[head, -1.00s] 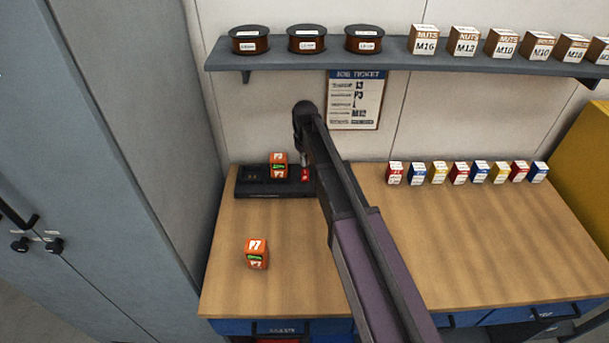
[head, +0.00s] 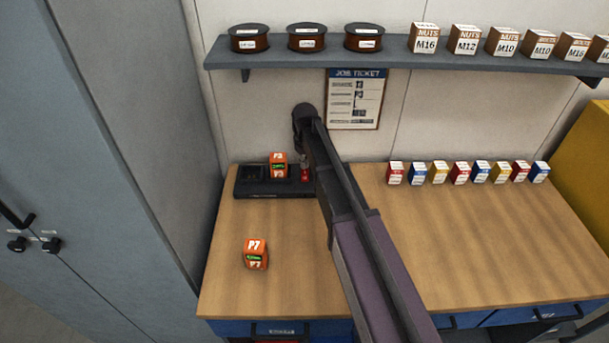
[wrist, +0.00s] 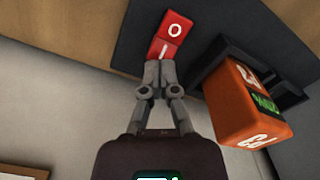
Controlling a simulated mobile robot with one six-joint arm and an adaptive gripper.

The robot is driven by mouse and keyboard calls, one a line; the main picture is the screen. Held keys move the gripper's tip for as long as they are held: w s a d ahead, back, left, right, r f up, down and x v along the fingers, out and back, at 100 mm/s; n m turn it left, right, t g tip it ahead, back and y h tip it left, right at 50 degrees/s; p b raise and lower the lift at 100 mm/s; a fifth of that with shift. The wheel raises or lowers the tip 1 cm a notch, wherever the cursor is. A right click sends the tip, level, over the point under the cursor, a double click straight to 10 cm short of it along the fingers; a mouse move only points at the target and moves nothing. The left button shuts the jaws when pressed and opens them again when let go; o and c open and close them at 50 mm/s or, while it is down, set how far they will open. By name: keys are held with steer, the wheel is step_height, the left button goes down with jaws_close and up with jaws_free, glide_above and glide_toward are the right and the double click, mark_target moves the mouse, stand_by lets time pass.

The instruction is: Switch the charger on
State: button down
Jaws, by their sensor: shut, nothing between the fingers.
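The black charger (head: 240,190) sits at the back left of the bench. An orange battery marked P3 (head: 278,159) stands in its slot beside the switch; the slot to the left looks empty. The red switch (head: 305,175) is at the charger's right end. In the wrist view the red switch (wrist: 172,32) shows O and I marks. My gripper (wrist: 158,64) is shut and empty, its fingertips at the I end, touching or very close. The battery (wrist: 245,105) is just right of the fingers. In the head view my gripper (head: 304,159) is partly hidden by my arm.
Another orange battery, P7 (head: 255,254), stands on the bench (head: 225,285) in front. Several small coloured boxes (head: 460,173) line the back right. A grey cabinet (head: 110,130) is left.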

mark_target(305, 170)
steer(key=shift+f+b, duration=0.8)
steer(key=shift+f, duration=0.05)
stand_by(0.6)
steer(key=shift+r+p, duration=3.55)
steer(key=s+d+m, duration=0.3)
steer(key=s+d, duration=0.5)
steer(key=s, duration=0.4)
steer(key=s+d+m, duration=0.3)
steer(key=s+d, duration=0.5)
steer(key=s, duration=0.3)
steer(key=shift+s, duration=0.35)
